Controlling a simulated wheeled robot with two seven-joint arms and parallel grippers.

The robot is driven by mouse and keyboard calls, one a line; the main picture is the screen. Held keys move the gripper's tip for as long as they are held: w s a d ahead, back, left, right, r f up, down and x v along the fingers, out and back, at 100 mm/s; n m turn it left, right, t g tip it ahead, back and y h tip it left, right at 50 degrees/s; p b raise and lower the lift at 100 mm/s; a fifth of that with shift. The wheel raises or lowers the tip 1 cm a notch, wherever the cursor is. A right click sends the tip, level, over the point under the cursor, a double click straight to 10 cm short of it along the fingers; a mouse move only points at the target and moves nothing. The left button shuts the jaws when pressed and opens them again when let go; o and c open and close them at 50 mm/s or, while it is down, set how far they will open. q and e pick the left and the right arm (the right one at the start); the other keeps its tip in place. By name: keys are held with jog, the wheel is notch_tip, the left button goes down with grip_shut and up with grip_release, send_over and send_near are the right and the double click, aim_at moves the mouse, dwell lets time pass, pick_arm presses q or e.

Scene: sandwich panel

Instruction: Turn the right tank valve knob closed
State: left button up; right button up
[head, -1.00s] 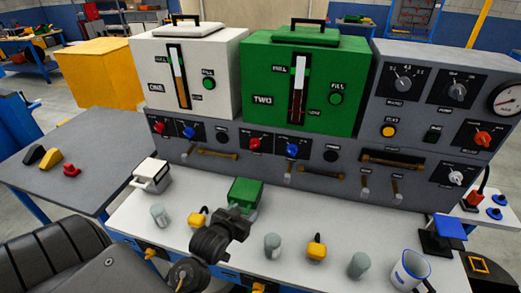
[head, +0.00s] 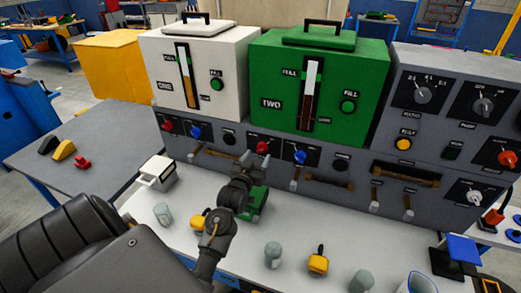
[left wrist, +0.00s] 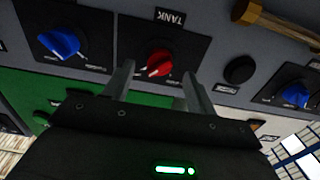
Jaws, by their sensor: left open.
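The right tank valve knob (head: 262,147) is red and sits on the panel below the green tank (head: 310,85) marked TWO. In the left wrist view, the red knob (left wrist: 160,62) shows under a TANK label, its pointer tilted. My left gripper (head: 256,161) is open and close in front of this knob. In the left wrist view, the two fingers of the left gripper (left wrist: 160,88) stand apart, one toward each side of the knob, with nothing between them. Whether they touch the knob cannot be told. My right gripper is not in view.
A blue knob (head: 299,156) is right of the red one; a black button (head: 228,138) is left. Handles (head: 330,182) stick out below.

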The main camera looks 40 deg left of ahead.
aim_at(260, 151)
pick_arm(q)
jog(key=shift+x, duration=1.25)
jog(key=shift+w+a+p, duration=0.25)
jog(key=shift+w+p, duration=0.05)
jog(key=shift+w, duration=0.25)
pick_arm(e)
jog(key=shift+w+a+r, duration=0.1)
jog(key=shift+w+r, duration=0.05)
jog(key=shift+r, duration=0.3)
pick_arm(q)
jog(key=shift+c, duration=0.5)
jog(key=c, duration=0.9)
